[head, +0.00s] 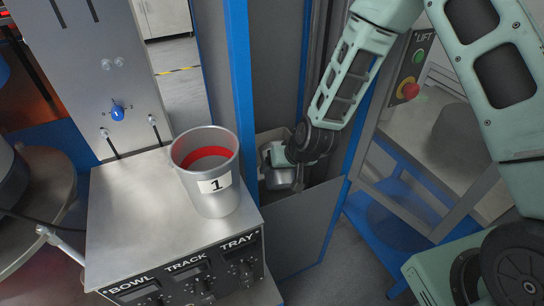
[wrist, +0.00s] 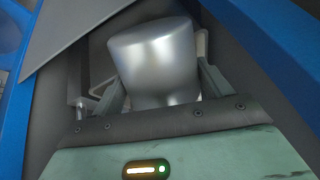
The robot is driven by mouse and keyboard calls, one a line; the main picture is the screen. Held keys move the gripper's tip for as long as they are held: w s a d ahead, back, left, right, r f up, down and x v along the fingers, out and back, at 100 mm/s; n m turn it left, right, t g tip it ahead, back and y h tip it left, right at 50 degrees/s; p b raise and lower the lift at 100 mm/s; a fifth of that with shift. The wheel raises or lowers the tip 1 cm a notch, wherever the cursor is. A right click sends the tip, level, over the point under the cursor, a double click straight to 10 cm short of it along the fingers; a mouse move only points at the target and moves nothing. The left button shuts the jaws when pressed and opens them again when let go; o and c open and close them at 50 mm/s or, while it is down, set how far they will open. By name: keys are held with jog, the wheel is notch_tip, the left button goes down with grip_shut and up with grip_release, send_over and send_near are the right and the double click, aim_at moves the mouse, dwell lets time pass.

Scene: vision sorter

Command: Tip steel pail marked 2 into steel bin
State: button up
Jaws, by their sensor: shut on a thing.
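My gripper (head: 283,160) is down inside a narrow blue-framed bay at the centre of the head view. It is shut on a plain steel pail (head: 279,178), which is partly hidden by the gripper and the bay. In the wrist view the steel pail (wrist: 155,62) sits between the two fingers (wrist: 163,90), with a smooth, closed-looking end towards the top of the picture. No number shows on it, and its contents are not visible. I cannot clearly tell the steel bin from the bay's grey walls.
Another steel pail (head: 209,178), labelled 1 and red inside, stands upright on the metal control box (head: 130,215). A grey panel (head: 302,228) closes the bay's lower front. Blue posts (head: 239,80) flank the bay closely. A LIFT button post (head: 407,88) stands right.

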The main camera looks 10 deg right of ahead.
aim_at(277, 143)
jog(key=shift+w+g+p, duration=0.3)
jog(key=shift+g+p, duration=0.5)
jog(key=shift+p, duration=0.6)
jog(key=shift+w+r+g+p, duration=0.55)
jog(key=shift+w+g+p, duration=0.2)
jog(key=shift+p, duration=0.75)
jog(key=shift+w+r+m+g+p, duration=0.3)
jog(key=shift+w+r+g+p, duration=0.2)
jog(key=shift+g+p, duration=0.55)
jog(key=shift+w+d+r+g+p, duration=0.1)
jog(key=shift+w+r+g+p, duration=0.45)
jog(key=shift+g+p, duration=0.2)
dwell(0.7)
jog(key=shift+w+r+m+g+b, duration=0.35)
jog(key=shift+w+g+b, duration=0.2)
jog(key=shift+w+g, duration=0.45)
dwell(1.0)
jog(key=shift+s+r+p, duration=0.15)
jog(key=shift+s+p, duration=0.2)
jog(key=shift+s, duration=0.05)
jog(key=shift+s+d+f+t, duration=0.1)
jog(key=shift+s+f+t, duration=0.1)
jog(key=shift+s+t, duration=0.15)
jog(key=shift+s+f+t, duration=0.55)
jog(key=shift+f+t, duration=0.2)
jog(key=shift+t, duration=0.35)
